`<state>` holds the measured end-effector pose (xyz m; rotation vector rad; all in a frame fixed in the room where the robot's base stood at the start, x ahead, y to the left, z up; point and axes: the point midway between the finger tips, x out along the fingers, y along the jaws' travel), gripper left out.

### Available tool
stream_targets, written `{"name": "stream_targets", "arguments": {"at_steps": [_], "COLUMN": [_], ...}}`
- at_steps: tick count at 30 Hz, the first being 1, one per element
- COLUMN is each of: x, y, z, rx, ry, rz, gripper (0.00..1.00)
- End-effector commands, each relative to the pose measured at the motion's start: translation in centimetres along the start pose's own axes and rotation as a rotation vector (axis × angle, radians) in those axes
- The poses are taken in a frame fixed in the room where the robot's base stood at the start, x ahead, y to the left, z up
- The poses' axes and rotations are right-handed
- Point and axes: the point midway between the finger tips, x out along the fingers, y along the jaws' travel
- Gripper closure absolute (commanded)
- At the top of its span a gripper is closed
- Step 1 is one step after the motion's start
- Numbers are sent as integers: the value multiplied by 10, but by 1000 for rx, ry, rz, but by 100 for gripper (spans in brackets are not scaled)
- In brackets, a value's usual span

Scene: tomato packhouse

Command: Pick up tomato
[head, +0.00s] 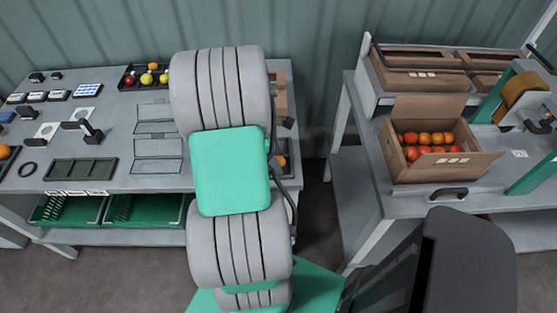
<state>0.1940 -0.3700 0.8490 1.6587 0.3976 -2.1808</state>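Several red and orange tomatoes (424,139) lie in an open cardboard box (447,174) on the right bench. A dark tray (123,88) at the back of the left bench holds red (129,81), yellow (146,79) and orange (153,67) tomatoes. One more orange tomato (5,151) is cut by the left picture edge. A small orange-yellow round thing (281,161) shows just right of my arm, partly hidden. My arm fills the middle of the view over the left bench. My gripper is not visible, so whether it holds anything does not show.
The left bench (127,122) carries small devices, flat panels and a dark mat (81,170); green crates (70,209) sit below. The right bench (370,161) holds brown boxes (420,80) and a tape dispenser (525,94). A floor gap separates the benches.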

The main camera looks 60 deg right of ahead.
Motion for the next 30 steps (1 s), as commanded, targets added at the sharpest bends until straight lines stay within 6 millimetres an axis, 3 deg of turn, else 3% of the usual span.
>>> {"name": "stream_targets", "arguments": {"at_steps": [15,25,30], "x": [0,-4,-24], "y": [0,1,2], "z": [0,1,6], "rx": [0,0,1], "ry": [0,0,0], "rz": [0,3,5], "gripper": [80,81,81]}}
